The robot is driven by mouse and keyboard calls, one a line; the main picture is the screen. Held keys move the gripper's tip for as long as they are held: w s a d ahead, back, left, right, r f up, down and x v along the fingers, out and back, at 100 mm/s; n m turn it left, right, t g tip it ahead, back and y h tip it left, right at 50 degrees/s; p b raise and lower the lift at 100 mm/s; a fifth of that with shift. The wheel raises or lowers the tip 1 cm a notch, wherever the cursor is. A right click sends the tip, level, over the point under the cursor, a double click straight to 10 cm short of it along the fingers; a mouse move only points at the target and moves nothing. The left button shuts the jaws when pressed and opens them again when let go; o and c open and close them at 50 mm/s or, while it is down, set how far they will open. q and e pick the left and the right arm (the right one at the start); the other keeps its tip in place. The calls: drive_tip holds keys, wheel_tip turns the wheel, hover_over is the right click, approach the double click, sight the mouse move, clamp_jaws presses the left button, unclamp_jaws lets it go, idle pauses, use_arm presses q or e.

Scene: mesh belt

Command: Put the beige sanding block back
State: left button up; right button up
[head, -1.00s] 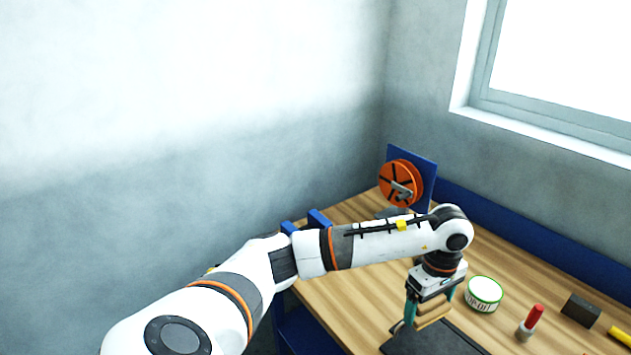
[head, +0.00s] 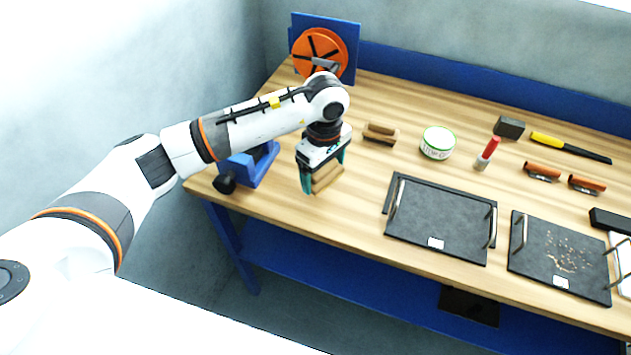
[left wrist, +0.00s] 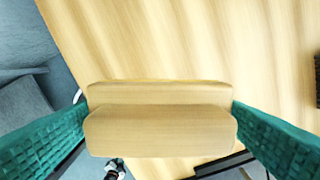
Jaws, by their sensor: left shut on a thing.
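The beige sanding block (head: 326,180) is between the teal fingers of my left gripper (head: 324,176), left of the near black tray. My left gripper is shut on it. In the left wrist view the beige sanding block (left wrist: 160,130) spans the gap between both fingers, with a stepped, two-part shape. Bare wood shows beyond it; I cannot tell whether it touches the tabletop. My right gripper is not in view.
A brown-topped block (head: 380,133) lies behind the gripper, with a round tin (head: 437,142) to its right. A blue vise (head: 250,165) stands at the left edge. Two black trays with handles (head: 440,252) (head: 590,291) lie to the right. Wood left of the near tray is clear.

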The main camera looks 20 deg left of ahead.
sight(322, 195)
use_arm(q)
drive_tip(key=shift+f, duration=0.85)
wheel_tip(322, 195, down, 4)
drive_tip(key=shift+a+r+p, duration=0.1)
drive_tip(key=shift+p, duration=0.6)
drive_tip(key=shift+f+b, duration=0.2)
drive_tip(key=shift+b, duration=0.1)
drive_tip(key=o, duration=0.8)
drive_tip(key=shift+c, duration=0.2)
drive_tip(key=shift+r+p, duration=0.3)
drive_tip(key=shift+r+b, duration=0.25)
drive_tip(key=shift+b, duration=0.05)
wheel_tip(322, 195, up, 10)
drive_tip(key=b, duration=0.3)
drive_tip(key=shift+r, duration=0.65)
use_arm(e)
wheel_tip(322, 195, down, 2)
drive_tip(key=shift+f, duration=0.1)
